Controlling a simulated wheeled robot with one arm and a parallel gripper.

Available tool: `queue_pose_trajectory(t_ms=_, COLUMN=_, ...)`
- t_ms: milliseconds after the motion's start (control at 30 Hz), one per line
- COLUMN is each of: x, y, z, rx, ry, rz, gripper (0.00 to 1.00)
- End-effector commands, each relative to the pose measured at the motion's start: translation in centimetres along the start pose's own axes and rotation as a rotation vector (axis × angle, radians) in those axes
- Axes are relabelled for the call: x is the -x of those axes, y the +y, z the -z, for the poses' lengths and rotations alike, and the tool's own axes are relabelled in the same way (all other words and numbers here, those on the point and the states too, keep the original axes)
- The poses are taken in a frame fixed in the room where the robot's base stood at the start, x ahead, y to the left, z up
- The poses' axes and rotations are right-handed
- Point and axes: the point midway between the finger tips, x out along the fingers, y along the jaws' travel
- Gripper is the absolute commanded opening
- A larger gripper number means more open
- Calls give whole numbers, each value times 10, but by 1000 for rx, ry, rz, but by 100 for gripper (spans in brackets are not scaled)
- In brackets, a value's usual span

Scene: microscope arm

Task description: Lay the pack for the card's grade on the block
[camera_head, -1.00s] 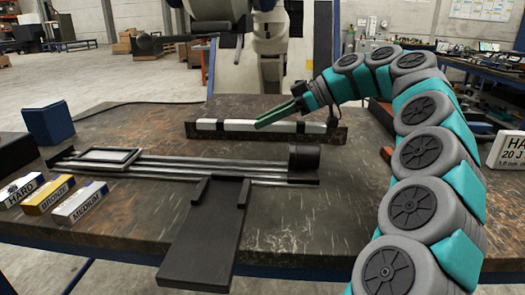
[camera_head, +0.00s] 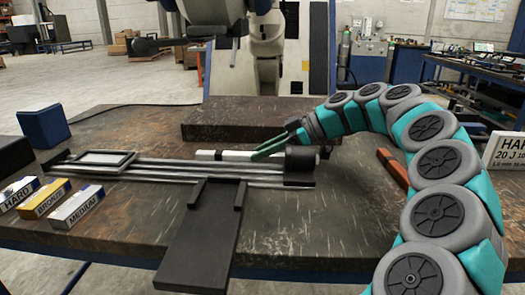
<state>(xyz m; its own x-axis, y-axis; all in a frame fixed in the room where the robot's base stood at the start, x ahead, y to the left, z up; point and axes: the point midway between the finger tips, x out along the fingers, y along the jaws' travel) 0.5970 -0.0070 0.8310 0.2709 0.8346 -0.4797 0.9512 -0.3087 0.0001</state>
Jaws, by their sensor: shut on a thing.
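My gripper (camera_head: 262,151) has green fingers and is shut on a slim white bar (camera_head: 208,155) with dark parts. The bar lies level behind the long metal rails (camera_head: 150,166), and its right part is partly hidden by a black cylinder (camera_head: 302,158). I cannot tell if the bar touches anything beneath it. A wide dark block (camera_head: 240,112) stands behind it. Three labelled packs lie at the left: HARD (camera_head: 18,193), BRONZE (camera_head: 45,198) and MEDIUM (camera_head: 76,206). The white card (camera_head: 505,153) at the right edge is cut off; it reads "HAR" and "20 J".
A framed plate (camera_head: 102,161) sits on the rails' left end. A black slab (camera_head: 200,235) reaches toward the table's front. A blue box (camera_head: 44,124) stands at the back left, and a reddish bar (camera_head: 393,168) lies at the right. The front right of the table (camera_head: 320,220) is clear.

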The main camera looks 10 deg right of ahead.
Motion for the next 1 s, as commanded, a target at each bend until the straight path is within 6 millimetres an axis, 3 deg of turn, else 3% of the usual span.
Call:
queue_pose_trajectory(t_ms=100, x=-1, y=0, z=-2, rx=1, ry=1, rz=0, gripper=0)
queue_pose_trajectory(t_ms=133, x=-1, y=0, z=-2, rx=0, ry=0, rz=0, gripper=30)
queue_pose_trajectory(t_ms=400, x=-1, y=0, z=-1, rx=0, ry=0, rz=0, gripper=59)
queue_pose_trajectory(t_ms=767, x=4, y=0, z=0, rx=0, ry=0, rz=-1, gripper=59)
queue_pose_trajectory(t_ms=1000, x=38, y=1, z=0, rx=0, ry=0, rz=-4, gripper=59)
